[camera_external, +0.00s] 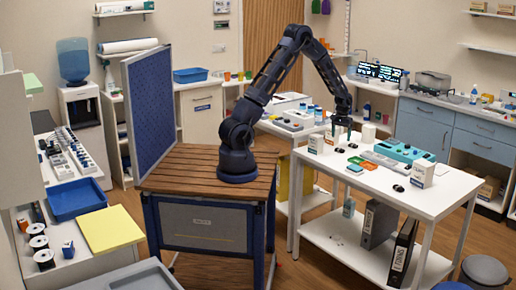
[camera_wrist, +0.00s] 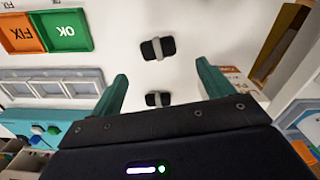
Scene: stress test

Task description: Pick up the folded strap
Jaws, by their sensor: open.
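Two small black folded straps, each with a pale grey band around its middle, lie apart on the white table. In the wrist view one strap (camera_wrist: 167,46) lies beyond my fingertips and the other (camera_wrist: 153,99) lies between my fingers, nearer the palm. Small dark items on the table (camera_external: 340,150) below my gripper in the external view look like these straps, but are too small to tell. My gripper (camera_wrist: 162,70) has two teal fingers spread apart with nothing between them in grasp. In the external view my gripper (camera_external: 342,128) hangs above the table's back left part.
Orange and green labelled pieces (camera_wrist: 64,31), a grey compartment tray (camera_wrist: 50,86) and a teal device (camera_wrist: 35,124) lie left in the wrist view. A white box (camera_wrist: 232,76) stands close to the right finger.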

